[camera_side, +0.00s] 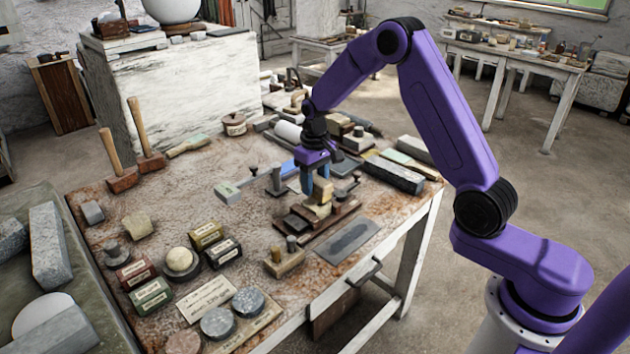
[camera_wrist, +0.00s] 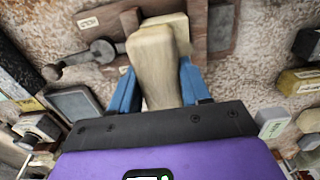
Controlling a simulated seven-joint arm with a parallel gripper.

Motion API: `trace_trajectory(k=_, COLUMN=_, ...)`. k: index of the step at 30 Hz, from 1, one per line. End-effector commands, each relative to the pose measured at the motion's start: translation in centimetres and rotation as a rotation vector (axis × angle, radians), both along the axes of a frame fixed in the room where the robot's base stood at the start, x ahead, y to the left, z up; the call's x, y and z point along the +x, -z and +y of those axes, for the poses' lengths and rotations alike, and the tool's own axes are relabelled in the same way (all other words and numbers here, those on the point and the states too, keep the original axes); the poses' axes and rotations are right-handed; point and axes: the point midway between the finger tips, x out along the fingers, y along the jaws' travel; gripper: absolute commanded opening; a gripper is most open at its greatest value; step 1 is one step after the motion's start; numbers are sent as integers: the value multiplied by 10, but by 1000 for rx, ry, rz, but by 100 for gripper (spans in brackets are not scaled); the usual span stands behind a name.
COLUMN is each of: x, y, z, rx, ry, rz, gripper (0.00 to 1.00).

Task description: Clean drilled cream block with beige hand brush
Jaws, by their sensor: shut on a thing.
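My gripper (camera_side: 315,190) has its blue fingers closed on the beige hand brush (camera_wrist: 153,62), which fills the gap between them in the wrist view. A cream block (camera_wrist: 178,24) shows just beyond the brush, on a brown wooden fixture (camera_wrist: 222,28). In the side view the cream block (camera_side: 316,210) sits on the fixture (camera_side: 337,212) directly below my fingertips. The brush is right over the block; I cannot tell whether they touch. Drilled holes in the block are not visible, and the brush's bristles are hidden.
A dark grey flat slab (camera_side: 348,241) lies in front of the fixture. A small wooden block with dark knobs (camera_side: 284,262) stands to the front left. Labelled boxes (camera_side: 207,236) and round stones (camera_side: 218,322) crowd the near left. Bare table (camera_side: 200,185) lies further left.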

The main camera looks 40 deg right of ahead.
Motion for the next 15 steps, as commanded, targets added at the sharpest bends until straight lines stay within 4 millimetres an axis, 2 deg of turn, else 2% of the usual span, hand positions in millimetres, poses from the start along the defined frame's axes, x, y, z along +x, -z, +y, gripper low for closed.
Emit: trace_trajectory(k=15, x=0, y=6, z=0, rx=0, ry=0, rz=1, gripper=22)
